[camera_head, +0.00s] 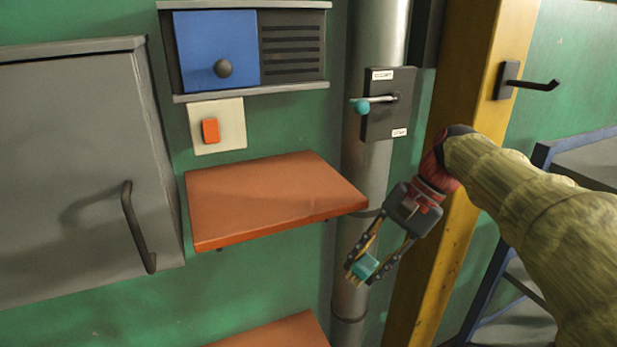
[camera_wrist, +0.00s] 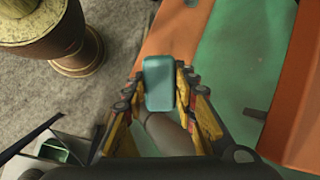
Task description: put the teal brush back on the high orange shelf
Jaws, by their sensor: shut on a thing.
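The teal brush (camera_head: 364,266) is between the fingers of my gripper (camera_head: 368,272), which is shut on it. In the wrist view the teal brush (camera_wrist: 159,84) shows as a teal block between the fingertips. The high orange shelf (camera_head: 270,196) is fixed to the green wall, left of my gripper, and its top looks bare. My gripper hangs to the right of the shelf's right end and appears lower than its top, in front of the grey pipe.
A lower orange shelf (camera_head: 275,333) shows at the bottom. A grey pipe (camera_head: 360,200) and a yellow column (camera_head: 455,150) stand right of the shelf. A lever panel (camera_head: 388,118), a blue-doored box (camera_head: 215,50), an orange switch (camera_head: 211,131) and a grey cabinet (camera_head: 70,170) are nearby.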

